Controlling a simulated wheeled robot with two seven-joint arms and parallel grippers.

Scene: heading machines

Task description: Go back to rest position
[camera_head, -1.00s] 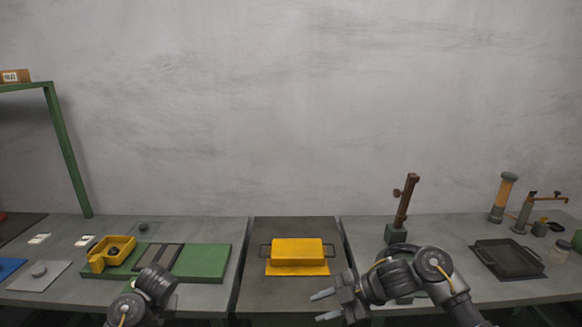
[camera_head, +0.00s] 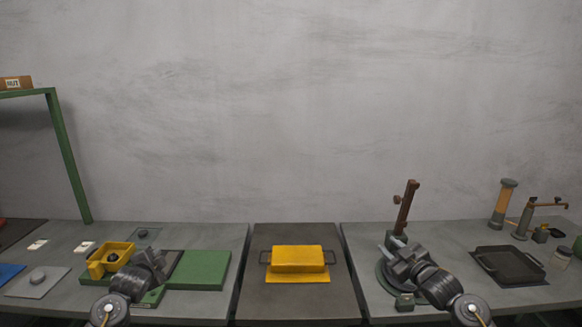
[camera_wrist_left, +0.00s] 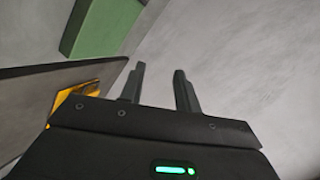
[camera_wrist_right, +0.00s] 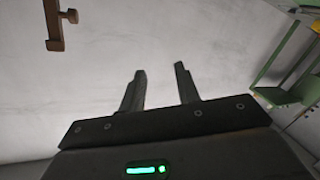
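My right gripper (camera_head: 393,243) is raised over the right table in the head view, beside the brown upright post of a stand. In the right wrist view its two fingers (camera_wrist_right: 160,88) are apart with nothing between them. My left gripper (camera_head: 158,262) is over the left table in the head view, in front of the green board and just right of the yellow tray. In the left wrist view its fingers (camera_wrist_left: 158,88) are apart and empty.
A yellow block (camera_head: 296,259) sits on the middle table. The stand's brown post (camera_head: 405,208) rises close to my right gripper. A black tray (camera_head: 508,264) lies at right. A yellow tray (camera_head: 97,268) and a green board (camera_head: 200,270) are at left. Bare table flanks the yellow block.

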